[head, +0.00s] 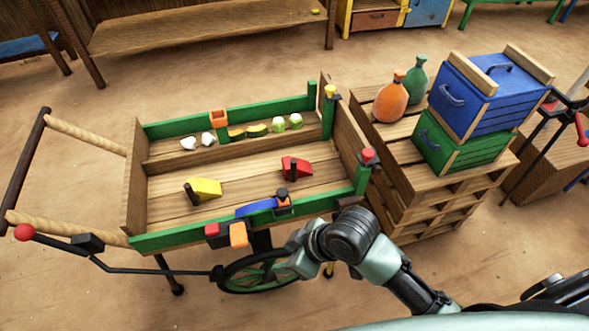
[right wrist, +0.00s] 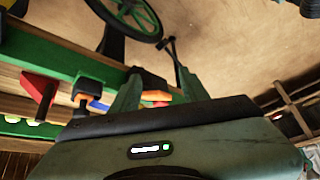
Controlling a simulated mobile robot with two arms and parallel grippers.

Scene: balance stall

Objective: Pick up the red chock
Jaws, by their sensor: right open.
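The red chock (head: 297,167) lies on the cart's wooden bed, right of its middle, with a dark peg-like handle. It also shows at the left in the right wrist view (right wrist: 37,87). My right gripper (head: 299,262) is outside the cart's near green rail, in front of and below the chock, clear of it. In the right wrist view its two fingers (right wrist: 158,84) stand apart with nothing held between them. My left gripper is in neither view.
A yellow chock (head: 206,187) lies left on the cart bed. The near green rail (head: 180,239) carries blue, orange and dark fittings between gripper and chock. White and green pieces line the far side. Crates (head: 464,144) and bottles (head: 391,101) stand on pallets at right.

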